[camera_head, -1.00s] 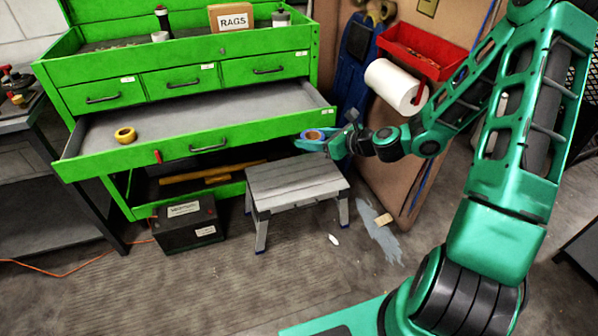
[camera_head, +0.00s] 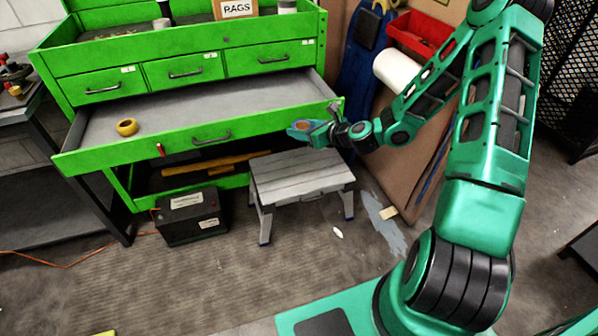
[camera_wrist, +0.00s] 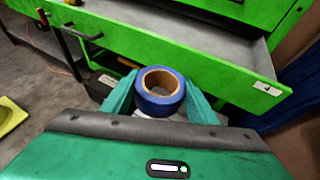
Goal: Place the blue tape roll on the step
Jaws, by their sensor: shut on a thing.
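The blue tape roll (camera_wrist: 158,104) with a tan core is held between the fingertips of my gripper (camera_wrist: 158,98) in the wrist view. In the head view my gripper (camera_head: 302,128) is shut on the roll, which is small there and partly covered by the fingers. The step (camera_head: 300,177) is a grey slatted stool on the floor in front of the green cabinet. The gripper and roll appear above the step's back edge, apart from its top. The visible top of the step is bare.
An open drawer (camera_head: 215,100) of the green cabinet reaches out close to my gripper, with a yellow tape roll (camera_head: 127,127) inside. A black battery box (camera_head: 188,216) stands left of the step. A white paper roll (camera_head: 396,70) is behind my arm.

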